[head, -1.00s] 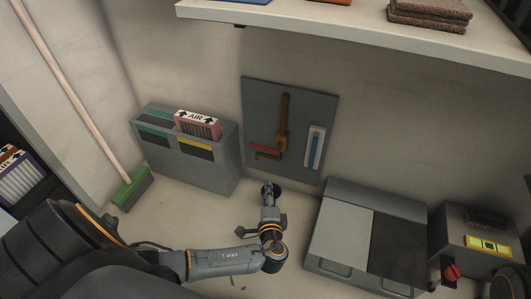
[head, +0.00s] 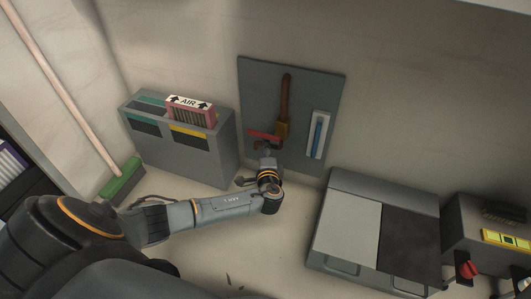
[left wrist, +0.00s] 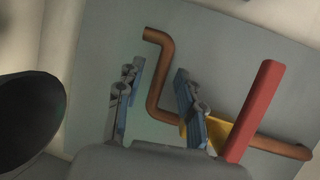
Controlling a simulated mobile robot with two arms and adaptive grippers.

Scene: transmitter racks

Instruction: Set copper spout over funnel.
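The copper spout (head: 286,95) is a bent brown pipe on a grey wall panel (head: 335,85). A yellow piece (head: 282,130) and a red bar (head: 264,134) sit at its lower part. In the left wrist view the spout (left wrist: 157,75) bends toward its open end, and the red bar (left wrist: 255,110) stands to the right. My left gripper (head: 265,148) is just below the red bar; in the left wrist view its fingers (left wrist: 155,100) are apart, on either side of the pipe's bent stretch. Contact cannot be told. I cannot pick out a funnel. My right gripper does not show.
A grey filter box (head: 190,155) with a pink AIR filter (head: 190,110) stands left of the panel. A white-and-blue strip (head: 318,135) hangs on the panel's right. A grey cabinet (head: 345,235) stands lower right. A green broom (head: 122,182) leans at left.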

